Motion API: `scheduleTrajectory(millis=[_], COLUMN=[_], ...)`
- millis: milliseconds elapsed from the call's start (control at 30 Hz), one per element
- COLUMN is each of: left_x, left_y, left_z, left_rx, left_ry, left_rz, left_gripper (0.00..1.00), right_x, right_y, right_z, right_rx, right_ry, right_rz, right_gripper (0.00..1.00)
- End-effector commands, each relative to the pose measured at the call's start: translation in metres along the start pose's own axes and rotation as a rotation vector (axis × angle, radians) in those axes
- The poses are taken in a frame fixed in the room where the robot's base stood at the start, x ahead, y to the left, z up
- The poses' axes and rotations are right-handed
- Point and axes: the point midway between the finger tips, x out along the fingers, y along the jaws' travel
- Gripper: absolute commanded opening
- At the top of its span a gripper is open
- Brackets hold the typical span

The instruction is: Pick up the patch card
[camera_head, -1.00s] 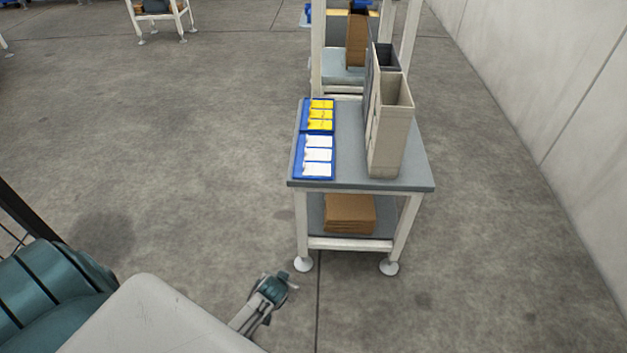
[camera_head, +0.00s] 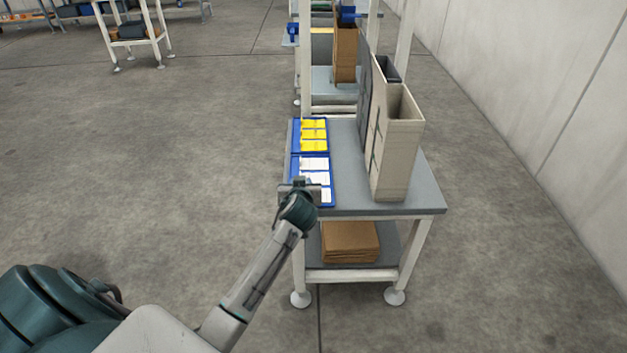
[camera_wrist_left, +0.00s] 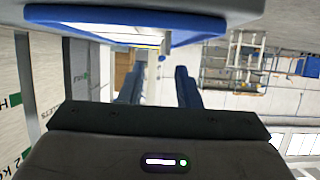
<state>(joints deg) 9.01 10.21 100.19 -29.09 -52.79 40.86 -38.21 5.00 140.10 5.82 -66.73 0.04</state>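Two blue trays lie along the left edge of a grey-topped table. The near tray (camera_head: 331,197) holds several white cards (camera_head: 314,163). The far tray (camera_head: 295,133) holds several yellow cards (camera_head: 314,134). I cannot tell which card is the patch card. My left gripper (camera_head: 300,184) is at the near tray's left side, hiding part of it and its cards. In the left wrist view its two fingers (camera_wrist_left: 159,88) are apart with nothing seen between them. A blue tray (camera_wrist_left: 60,14) shows at the top of that view. My right gripper is not in view.
Tall beige and dark bins (camera_head: 398,150) stand on the table (camera_head: 425,195), right of the trays. Brown cardboard (camera_head: 349,242) lies on the lower shelf. Another workstation stands behind. A pale wall (camera_head: 530,90) runs along the right. The floor left of the table is clear.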

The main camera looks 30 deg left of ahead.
Motion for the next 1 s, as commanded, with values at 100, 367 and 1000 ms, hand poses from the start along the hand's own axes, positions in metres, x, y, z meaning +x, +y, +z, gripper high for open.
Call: scheduleTrajectory(millis=[100, 367, 1000], left_x=[0.013, 0.041, 0.068], left_y=[-0.001, -0.003, -0.004], left_z=[0.0, -0.002, -0.003], left_rx=[0.001, 0.0, 0.0], left_ry=[0.0, -0.001, -0.001], left_rz=[-0.001, -0.001, 0.0], left_gripper=[0.3, 0.3, 0.0], right_x=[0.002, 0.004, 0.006], right_y=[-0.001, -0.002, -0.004], right_z=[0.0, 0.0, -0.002], right_rx=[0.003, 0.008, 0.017], right_ry=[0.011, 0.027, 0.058], right_rz=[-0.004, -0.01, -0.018], right_gripper=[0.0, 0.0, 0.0])
